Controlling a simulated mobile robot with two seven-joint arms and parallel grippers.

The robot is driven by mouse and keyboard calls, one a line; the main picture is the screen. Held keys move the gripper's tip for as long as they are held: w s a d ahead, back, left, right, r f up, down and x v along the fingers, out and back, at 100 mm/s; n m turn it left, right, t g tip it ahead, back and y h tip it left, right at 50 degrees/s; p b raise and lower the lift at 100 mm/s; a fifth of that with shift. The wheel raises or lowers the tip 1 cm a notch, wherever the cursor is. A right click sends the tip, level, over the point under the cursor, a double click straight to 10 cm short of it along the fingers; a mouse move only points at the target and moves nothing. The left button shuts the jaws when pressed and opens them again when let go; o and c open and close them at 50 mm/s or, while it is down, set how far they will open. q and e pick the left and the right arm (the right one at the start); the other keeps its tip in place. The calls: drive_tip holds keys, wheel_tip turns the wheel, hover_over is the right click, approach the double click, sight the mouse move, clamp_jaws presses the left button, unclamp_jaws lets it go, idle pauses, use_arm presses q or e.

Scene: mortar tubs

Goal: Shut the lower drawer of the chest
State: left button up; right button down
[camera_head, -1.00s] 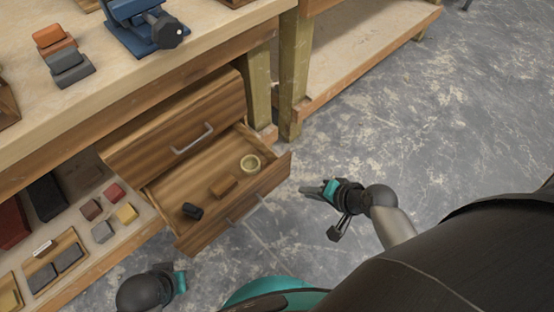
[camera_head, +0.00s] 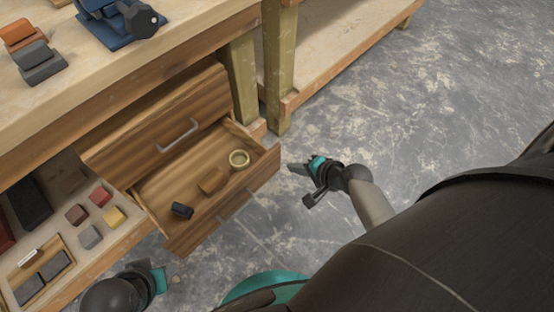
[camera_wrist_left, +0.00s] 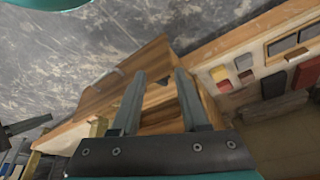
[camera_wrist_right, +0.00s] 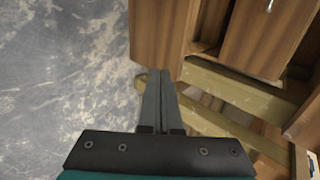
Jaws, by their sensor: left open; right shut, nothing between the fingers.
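The wooden chest under the workbench has its lower drawer (camera_head: 224,215) pulled out. Inside lie a dark cylinder (camera_head: 182,210), a brown block (camera_head: 213,181) and a pale ring-shaped cup (camera_head: 239,159). The upper drawer (camera_head: 150,129) above it looks shut. My right gripper (camera_head: 297,168) is shut and empty, just right of the lower drawer's front corner and apart from it. In the right wrist view its fingers (camera_wrist_right: 161,90) are together beside the drawer's wood. My left gripper (camera_head: 165,272) is low, near the drawer's left front; the left wrist view shows its fingers (camera_wrist_left: 158,92) apart and empty.
A low shelf (camera_head: 115,232) left of the chest holds several coloured blocks and a wooden tray (camera_head: 42,275). A bench leg (camera_head: 279,70) stands behind the drawer's right side. A blue vise (camera_head: 112,22) sits on the benchtop. The concrete floor (camera_head: 400,130) to the right is clear.

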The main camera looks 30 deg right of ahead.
sight(270, 157)
use_arm(q)
drive_tip(key=w+d+r+t+h+b, duration=0.1)
drive_tip(key=w+d+r+t+b, duration=0.2)
drive_tip(key=r, duration=0.1)
drive_tip(key=shift+r+b, duration=0.15)
drive_tip(key=shift+b, duration=0.15)
use_arm(e)
drive_tip(key=shift+w+a+f, duration=0.4)
drive_tip(key=shift+w+f, duration=0.05)
drive_tip(key=shift+w, duration=0.6)
drive_tip(key=shift+w+a+f, duration=0.4)
drive_tip(key=shift+w+f, duration=0.05)
drive_tip(key=shift+w, duration=0.65)
drive_tip(key=shift+w+a+f, duration=0.4)
drive_tip(key=shift+w+f, duration=0.05)
drive_tip(key=shift+w, duration=0.6)
